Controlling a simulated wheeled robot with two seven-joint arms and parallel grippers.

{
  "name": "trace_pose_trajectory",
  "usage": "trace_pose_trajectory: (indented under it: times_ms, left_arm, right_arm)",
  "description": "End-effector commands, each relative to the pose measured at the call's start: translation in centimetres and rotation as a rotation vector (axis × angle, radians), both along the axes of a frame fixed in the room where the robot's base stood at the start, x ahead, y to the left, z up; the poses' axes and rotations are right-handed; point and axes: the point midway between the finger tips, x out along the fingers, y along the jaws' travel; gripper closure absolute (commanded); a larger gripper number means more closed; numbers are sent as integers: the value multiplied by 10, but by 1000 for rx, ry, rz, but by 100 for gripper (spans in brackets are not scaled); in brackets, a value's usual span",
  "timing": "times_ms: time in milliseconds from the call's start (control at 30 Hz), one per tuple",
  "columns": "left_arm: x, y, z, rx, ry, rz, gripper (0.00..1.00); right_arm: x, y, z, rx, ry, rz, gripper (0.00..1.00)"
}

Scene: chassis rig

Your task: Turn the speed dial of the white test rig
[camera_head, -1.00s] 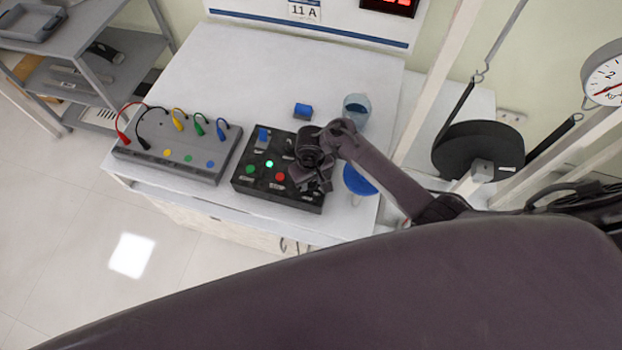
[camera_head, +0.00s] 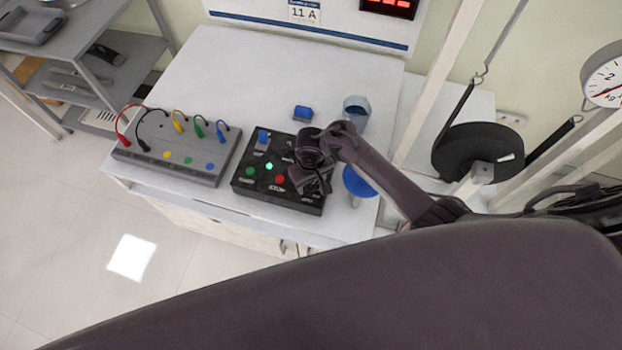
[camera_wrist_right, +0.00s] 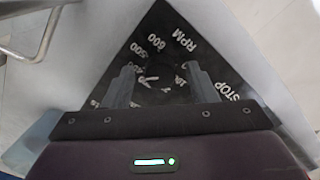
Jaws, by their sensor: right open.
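The black control panel (camera_head: 245,183) lies on the white bench, with a green lamp, a red button and a blue switch. In the right wrist view the panel (camera_wrist_right: 150,30) shows a dial scale with numbers such as 500 and 600, and the words RPM and STOP. The speed dial (camera_wrist_right: 158,82) is dark and hard to make out against the panel. My right gripper (camera_wrist_right: 160,68) is open, with one finger on each side of the dial; contact cannot be told. In the head view my right gripper (camera_head: 312,182) covers the panel's right part.
A grey box (camera_head: 190,160) with colored cables stands left of the panel. A blue block (camera_head: 302,112) and a cup (camera_head: 356,110) are behind it. A blue round thing (camera_head: 358,181) lies by my right forearm. The bench's back left (camera_head: 240,70) is clear.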

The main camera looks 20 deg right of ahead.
Motion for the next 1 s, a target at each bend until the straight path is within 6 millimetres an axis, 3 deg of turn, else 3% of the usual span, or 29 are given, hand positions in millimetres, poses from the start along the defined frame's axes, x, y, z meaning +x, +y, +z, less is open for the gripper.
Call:
trace_pose_trajectory:
  times_ms: [500, 1000]
  left_arm:
    - [0, 0, -2, 0, 0, 0, 100]
    - [0, 0, -2, 0, 0, 0, 100]
  right_arm:
    - [0, 2, 69, 5, -1, -1, 48]
    - [0, 0, 76, 0, 0, 0, 48]
